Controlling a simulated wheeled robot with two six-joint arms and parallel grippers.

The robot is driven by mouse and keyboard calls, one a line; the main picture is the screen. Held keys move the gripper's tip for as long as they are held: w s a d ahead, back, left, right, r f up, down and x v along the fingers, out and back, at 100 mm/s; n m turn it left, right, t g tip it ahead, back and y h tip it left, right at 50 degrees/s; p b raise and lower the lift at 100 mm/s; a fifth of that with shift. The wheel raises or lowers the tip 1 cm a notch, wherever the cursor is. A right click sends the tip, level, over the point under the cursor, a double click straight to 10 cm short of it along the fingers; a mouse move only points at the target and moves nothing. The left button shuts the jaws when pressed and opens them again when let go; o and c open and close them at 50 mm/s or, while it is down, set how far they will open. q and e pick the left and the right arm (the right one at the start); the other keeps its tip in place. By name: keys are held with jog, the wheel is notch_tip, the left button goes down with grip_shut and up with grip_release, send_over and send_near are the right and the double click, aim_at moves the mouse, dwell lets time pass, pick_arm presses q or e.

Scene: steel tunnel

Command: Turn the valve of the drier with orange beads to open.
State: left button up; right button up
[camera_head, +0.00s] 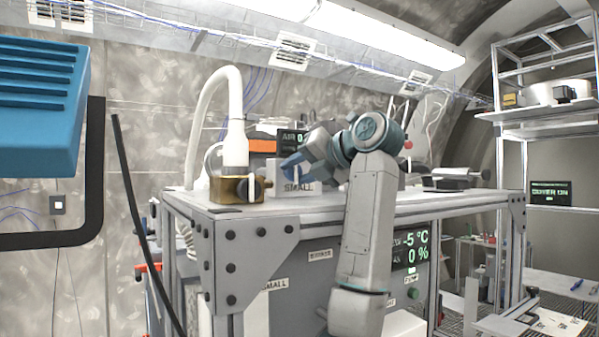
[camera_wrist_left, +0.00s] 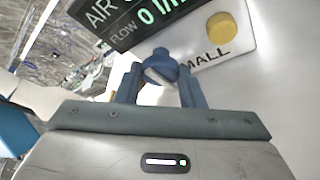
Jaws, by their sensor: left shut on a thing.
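My left gripper (camera_head: 296,163) reaches over the grey bench from the right, beside a white block marked SMALL (camera_head: 298,187). In the left wrist view its two blue fingers (camera_wrist_left: 160,88) are shut on a small blue knob (camera_wrist_left: 160,62), which sits between them. I cannot tell whether this knob's valve is open or closed. A small orange panel (camera_head: 262,146) shows behind the hose fitting; orange beads are not clearly visible. The knob is not distinct in the head view, where the gripper covers that spot. My right gripper is out of view.
A brass block (camera_head: 238,189) with a white hose (camera_head: 203,115) stands left of the gripper. A dark AIR flow display (camera_wrist_left: 128,18) and a yellow button (camera_wrist_left: 222,27) are close to the fingers. Metal shelving (camera_head: 550,115) stands at the right.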

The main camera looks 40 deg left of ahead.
pick_arm(q)
jog(key=shift+s+a+n+t+h+b, duration=0.1)
jog(key=shift+n+t+h+b, duration=0.45)
jog(key=shift+n, duration=0.65)
jog(key=shift+n+t+b, duration=0.45)
jog(key=shift+n+t, duration=0.2)
jog(key=shift+n, duration=0.25)
jog(key=shift+r+h, duration=0.1)
jog(key=shift+h, duration=0.15)
jog(key=o, duration=0.7)
jog(key=shift+a, duration=0.1)
